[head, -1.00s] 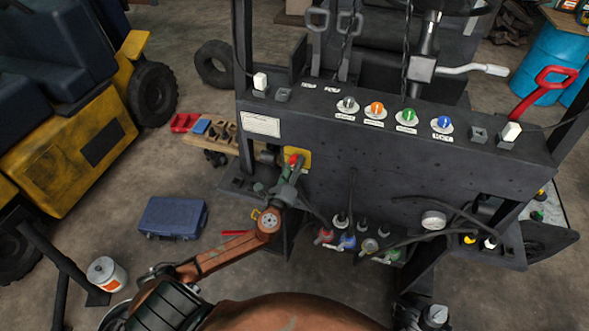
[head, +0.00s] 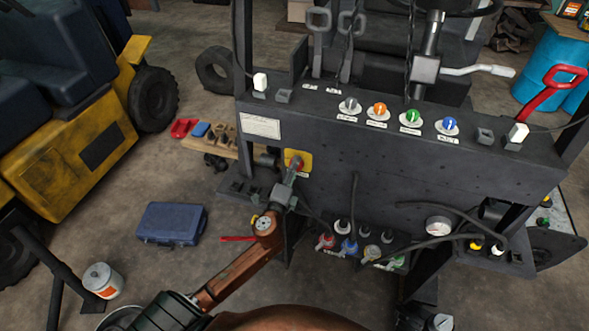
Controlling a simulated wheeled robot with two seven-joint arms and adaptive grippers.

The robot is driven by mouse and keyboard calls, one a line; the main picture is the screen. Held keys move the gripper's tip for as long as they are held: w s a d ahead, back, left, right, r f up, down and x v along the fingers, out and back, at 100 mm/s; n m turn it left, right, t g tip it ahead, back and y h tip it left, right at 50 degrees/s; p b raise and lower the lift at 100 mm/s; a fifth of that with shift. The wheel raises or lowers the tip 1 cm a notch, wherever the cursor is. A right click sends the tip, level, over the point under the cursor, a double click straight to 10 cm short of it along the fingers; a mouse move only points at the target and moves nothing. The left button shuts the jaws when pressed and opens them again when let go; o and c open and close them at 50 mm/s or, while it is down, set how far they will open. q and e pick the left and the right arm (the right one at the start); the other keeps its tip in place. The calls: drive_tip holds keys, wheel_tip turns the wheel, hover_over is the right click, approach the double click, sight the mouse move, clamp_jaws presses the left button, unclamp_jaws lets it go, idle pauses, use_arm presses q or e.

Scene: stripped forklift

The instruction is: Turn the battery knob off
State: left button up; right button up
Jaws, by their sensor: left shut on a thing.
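The battery knob (head: 299,164) is red and sits on a yellow plate (head: 304,154) at the left end of the forklift's dark front panel. Only a little red shows, because my gripper covers most of the knob. My left gripper (head: 293,173) reaches up to the knob from below and is shut on it. The knob's exact turn angle is hidden. My right gripper is not in view.
The dark panel (head: 400,165) carries grey, orange, green and blue knobs on top. Hoses and a gauge (head: 438,225) sit lower right. A blue case (head: 172,223) and a white can (head: 101,279) stand on the floor at left.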

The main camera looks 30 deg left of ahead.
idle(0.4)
use_arm(q)
drive_tip(key=o, duration=1.2)
drive_tip(key=shift+c, duration=0.2)
drive_tip(key=v, duration=1.2)
